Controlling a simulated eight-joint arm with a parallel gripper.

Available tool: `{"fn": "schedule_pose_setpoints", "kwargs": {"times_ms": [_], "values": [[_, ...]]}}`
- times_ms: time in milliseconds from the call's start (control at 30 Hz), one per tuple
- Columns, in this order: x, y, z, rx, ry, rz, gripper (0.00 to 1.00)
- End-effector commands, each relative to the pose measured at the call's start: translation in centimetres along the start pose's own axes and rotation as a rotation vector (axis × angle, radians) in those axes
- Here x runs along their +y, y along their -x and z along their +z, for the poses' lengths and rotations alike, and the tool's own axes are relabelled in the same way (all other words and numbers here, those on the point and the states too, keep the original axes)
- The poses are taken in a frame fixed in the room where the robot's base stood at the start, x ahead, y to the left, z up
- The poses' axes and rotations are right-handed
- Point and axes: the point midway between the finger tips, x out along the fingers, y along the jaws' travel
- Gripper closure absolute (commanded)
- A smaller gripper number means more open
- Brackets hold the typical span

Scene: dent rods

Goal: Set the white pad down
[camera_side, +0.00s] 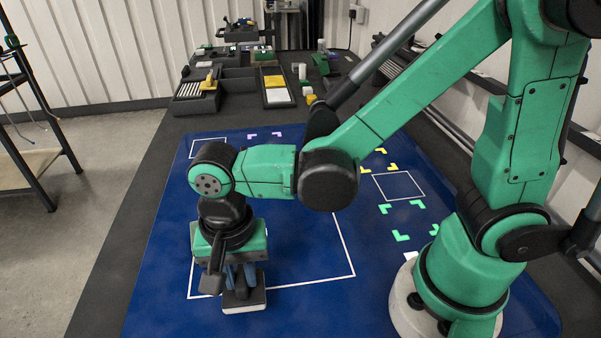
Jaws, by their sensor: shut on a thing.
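The white pad (244,308) shows as a pale edge under a dark block at the lower end of my gripper. My gripper (241,284) points down and is shut on the pad's dark upper part. The pad is low over the blue mat (180,215), at the lower edge of a large white outlined rectangle (343,245). I cannot tell whether the pad touches the mat. My gripper hides most of the pad's top.
Green corner marks (401,236), yellow corner marks (391,167) and a small white outlined square (398,186) lie right of my forearm. Purple corner marks (252,136) lie farther back. Dark trays (238,93) with small items stand behind the mat. The mat's left side is clear.

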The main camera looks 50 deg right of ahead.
Motion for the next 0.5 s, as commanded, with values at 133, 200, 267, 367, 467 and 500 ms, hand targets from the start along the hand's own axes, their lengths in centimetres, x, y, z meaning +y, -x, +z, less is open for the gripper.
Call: {"fn": "schedule_pose_setpoints", "kwargs": {"times_ms": [133,200,267,367,467,500], "values": [[-0.1,-1.9,0.0,0.0,0.0,0.0,1.0],[-0.1,-2.4,0.0,0.0,0.0,0.0,1.0],[0.0,-2.6,0.0,0.0,0.0,0.0,1.0],[0.0,-2.7,0.0,0.0,0.0,0.0,1.0],[0.0,-2.7,0.0,0.0,0.0,0.0,1.0],[0.0,-2.7,0.0,0.0,0.0,0.0,1.0]]}}
